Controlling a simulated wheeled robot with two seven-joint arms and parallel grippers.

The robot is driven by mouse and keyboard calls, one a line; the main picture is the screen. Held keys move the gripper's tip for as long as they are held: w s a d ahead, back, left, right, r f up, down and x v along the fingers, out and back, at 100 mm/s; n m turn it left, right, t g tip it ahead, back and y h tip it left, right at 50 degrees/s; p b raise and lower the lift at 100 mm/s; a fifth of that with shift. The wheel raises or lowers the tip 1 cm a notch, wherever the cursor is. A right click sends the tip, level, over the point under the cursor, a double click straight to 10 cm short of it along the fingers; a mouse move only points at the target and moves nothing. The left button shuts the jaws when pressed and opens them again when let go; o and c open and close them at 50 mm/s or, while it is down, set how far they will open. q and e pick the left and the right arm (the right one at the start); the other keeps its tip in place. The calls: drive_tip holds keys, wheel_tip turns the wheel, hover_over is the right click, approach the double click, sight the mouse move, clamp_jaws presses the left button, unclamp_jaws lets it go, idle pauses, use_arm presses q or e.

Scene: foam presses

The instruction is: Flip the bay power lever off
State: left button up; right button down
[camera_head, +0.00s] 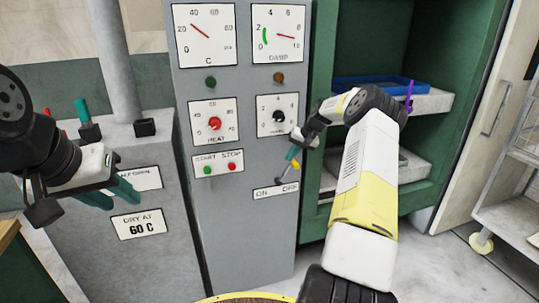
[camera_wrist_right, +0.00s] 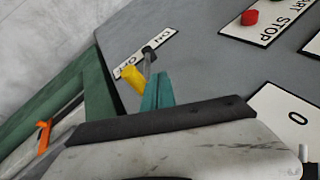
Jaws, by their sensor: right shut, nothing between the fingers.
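The bay power lever (camera_head: 285,178) is a short grey stem with a yellow knob, above the ON/OFF label (camera_head: 276,190) on the grey panel. Its knob end appears toward the OFF side of the label. My right gripper (camera_head: 292,154) is at the knob, its teal fingers shut with nothing between them. In the right wrist view the teal fingertips (camera_wrist_right: 155,92) are right beside the yellow knob (camera_wrist_right: 132,77); I cannot tell whether they touch. My left gripper (camera_head: 122,194) hangs empty at the left, its teal fingers apart.
The panel carries gauges, a red heat knob (camera_head: 215,123), a black knob (camera_head: 278,116) and green and red START/STOP buttons (camera_head: 232,167) left of the lever. A green cabinet with a blue tray (camera_head: 350,84) stands to the right. A grey press base (camera_head: 170,240) is at left.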

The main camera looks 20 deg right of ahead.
sight(294, 161)
drive_tip(key=shift+d+f+y, duration=0.15)
drive_tip(key=shift+d+y, duration=0.15)
drive_tip(key=shift+d, duration=0.15)
drive_tip(key=shift+d+f, duration=0.25)
drive_tip(key=shift+d, duration=0.4)
use_arm(q)
drive_tip(key=shift+d, duration=0.3)
use_arm(e)
drive_tip(key=shift+d+f, duration=0.1)
drive_tip(key=shift+d, duration=0.1)
drive_tip(key=shift+d, duration=0.25)
use_arm(q)
drive_tip(key=shift+s+d, duration=0.1)
drive_tip(key=shift+d, duration=0.05)
use_arm(e)
drive_tip(key=s+d+r, duration=0.1)
drive_tip(key=s+r, duration=0.2)
drive_tip(key=r, duration=0.8)
drive_tip(key=shift+s+d+r, duration=0.2)
drive_tip(key=shift+s+r, duration=0.15)
